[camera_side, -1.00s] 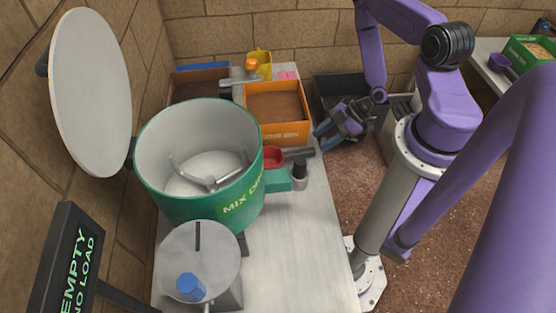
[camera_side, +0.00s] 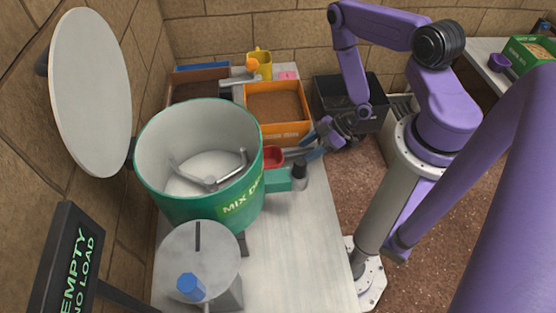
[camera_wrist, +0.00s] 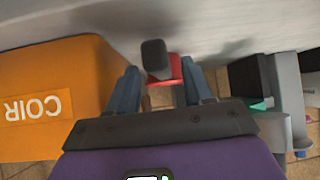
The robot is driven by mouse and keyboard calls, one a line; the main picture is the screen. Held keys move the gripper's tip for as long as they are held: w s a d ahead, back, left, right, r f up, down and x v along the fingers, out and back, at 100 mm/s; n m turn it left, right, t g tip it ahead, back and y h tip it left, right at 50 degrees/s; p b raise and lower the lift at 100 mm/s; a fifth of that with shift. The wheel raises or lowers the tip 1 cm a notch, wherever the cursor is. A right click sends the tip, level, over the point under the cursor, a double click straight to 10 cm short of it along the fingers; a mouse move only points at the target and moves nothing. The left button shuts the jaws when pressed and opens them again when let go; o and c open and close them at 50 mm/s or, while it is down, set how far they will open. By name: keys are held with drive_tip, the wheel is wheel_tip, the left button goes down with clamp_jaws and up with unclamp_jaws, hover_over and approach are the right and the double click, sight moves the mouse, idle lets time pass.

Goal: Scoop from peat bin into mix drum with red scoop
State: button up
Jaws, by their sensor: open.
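The red scoop (camera_side: 272,156) lies on the bench between the green mix drum (camera_side: 232,206) and the orange bin, its grey handle pointing right. My gripper (camera_side: 318,142) is open at the handle's right end. In the wrist view, the scoop's dark handle end (camera_wrist: 155,56) shows between the spread fingers of my gripper (camera_wrist: 161,72), with a bit of red scoop behind it; no grip shows. The drum stands open, with a paddle inside. A brown-filled bin with a blue back edge (camera_side: 200,68) stands at the back left; I cannot read a peat label on it.
The orange bin (camera_side: 285,130) is labelled COIR in the wrist view (camera_wrist: 40,105). A yellow jug (camera_side: 261,62) stands behind it. A black crate (camera_side: 352,92) is right of the bench. A dark post (camera_side: 299,172) stands near the scoop.

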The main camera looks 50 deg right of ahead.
sight(305, 150)
drive_tip(key=shift+w+a+f, duration=0.1)
idle(0.3)
drive_tip(key=shift+x, duration=1.4)
clamp_jaws()
drive_tip(key=shift+r, duration=2.5)
